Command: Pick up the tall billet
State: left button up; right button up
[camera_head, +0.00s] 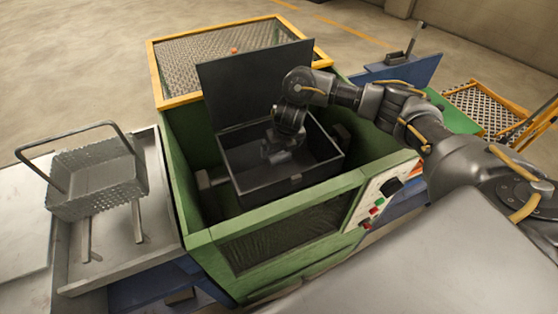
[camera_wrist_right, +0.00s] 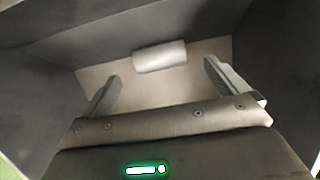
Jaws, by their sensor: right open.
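A pale grey billet (camera_wrist_right: 160,56) with rounded edges shows in the right wrist view on the floor of the dark box, near one wall. From this angle I cannot tell how tall it is. My right gripper (camera_wrist_right: 162,70) is open, with its two fingers apart on either side of the view and the billet just beyond the gap between them. In the head view my right gripper (camera_head: 276,152) reaches down inside the open dark box (camera_head: 318,178), and the billet cannot be made out there. My left gripper is not in view.
The box sits in a green machine housing (camera_head: 270,212) with its dark lid (camera_head: 255,82) raised behind. Box walls surround my right gripper closely. A metal basket (camera_head: 98,182) with a handle stands on a grey tray at left. A control panel (camera_head: 383,193) is at the housing's right front.

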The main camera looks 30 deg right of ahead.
aim_at(279, 154)
jog(key=shift+f, duration=0.25)
jog(key=x, duration=0.4)
jog(key=shift+w+f+b, duration=0.1)
jog(key=shift+f+b, duration=0.05)
jog(key=shift+b, duration=0.25)
jog(key=shift+w+f, duration=0.1)
jog(key=shift+f, duration=0.1)
jog(key=c, duration=1.3)
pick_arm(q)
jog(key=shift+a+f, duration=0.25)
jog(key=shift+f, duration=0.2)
pick_arm(e)
jog(key=shift+r, duration=0.1)
jog(key=c, duration=0.4)
